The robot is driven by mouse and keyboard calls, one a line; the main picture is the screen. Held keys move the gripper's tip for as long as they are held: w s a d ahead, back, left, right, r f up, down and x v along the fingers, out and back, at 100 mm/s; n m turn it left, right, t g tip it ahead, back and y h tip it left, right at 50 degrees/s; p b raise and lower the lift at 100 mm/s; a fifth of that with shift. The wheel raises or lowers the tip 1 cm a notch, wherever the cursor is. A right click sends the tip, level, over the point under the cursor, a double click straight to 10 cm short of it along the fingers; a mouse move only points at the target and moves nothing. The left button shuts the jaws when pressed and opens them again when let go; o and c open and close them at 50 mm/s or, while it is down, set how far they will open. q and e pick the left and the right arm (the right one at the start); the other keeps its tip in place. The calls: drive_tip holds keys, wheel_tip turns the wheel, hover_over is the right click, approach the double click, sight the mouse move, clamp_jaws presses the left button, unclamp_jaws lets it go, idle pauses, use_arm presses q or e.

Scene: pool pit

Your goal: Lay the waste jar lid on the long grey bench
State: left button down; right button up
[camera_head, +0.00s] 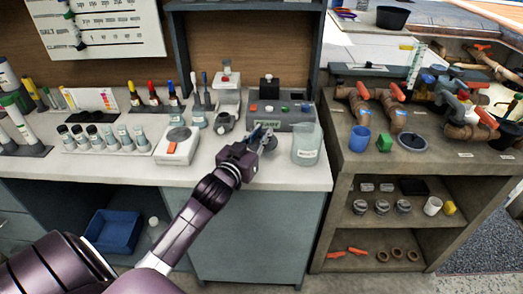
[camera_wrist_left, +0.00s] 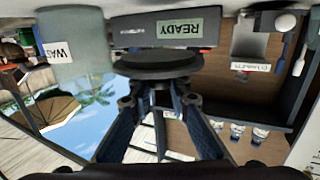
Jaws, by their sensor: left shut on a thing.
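The dark round waste jar lid (camera_wrist_left: 158,62) is between the fingertips of my left gripper (camera_wrist_left: 158,98), which is shut on it. In the head view my left gripper (camera_head: 262,138) is over the pale-topped bench (camera_head: 100,167), in front of a grey device; the lid is mostly hidden there. The translucent waste jar (camera_head: 306,147) stands just right of the gripper, and its top looks open. It also shows in the left wrist view (camera_wrist_left: 72,45) with a partly visible "WAS" label. My right gripper is not in view.
The grey device (camera_head: 297,122) has a "READY" label. A white scale (camera_head: 177,146) and several bottles crowd the bench to the left. A brown-grey bench (camera_head: 440,170) at right carries pipes with orange handles, a blue cup (camera_head: 360,139) and a dark disc (camera_head: 415,142).

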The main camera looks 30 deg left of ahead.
sight(261, 160)
use_arm(q)
drive_tip(key=shift+f, duration=2.9)
drive_tip(key=shift+f, duration=0.1)
drive_tip(key=c, duration=1.8)
unclamp_jaws()
drive_tip(key=shift+r, duration=0.2)
drive_tip(key=shift+s+f, duration=0.15)
drive_tip(key=shift+s, duration=0.15)
drive_tip(key=s, duration=0.3)
drive_tip(key=s+d+b, duration=0.1)
drive_tip(key=s, duration=0.6)
drive_tip(key=shift+d+r, duration=0.25)
drive_tip(key=shift+d, duration=0.05)
drive_tip(key=shift+s+d+r+b, duration=0.15)
drive_tip(key=shift+s+b, duration=0.15)
drive_tip(key=shift+s, duration=0.35)
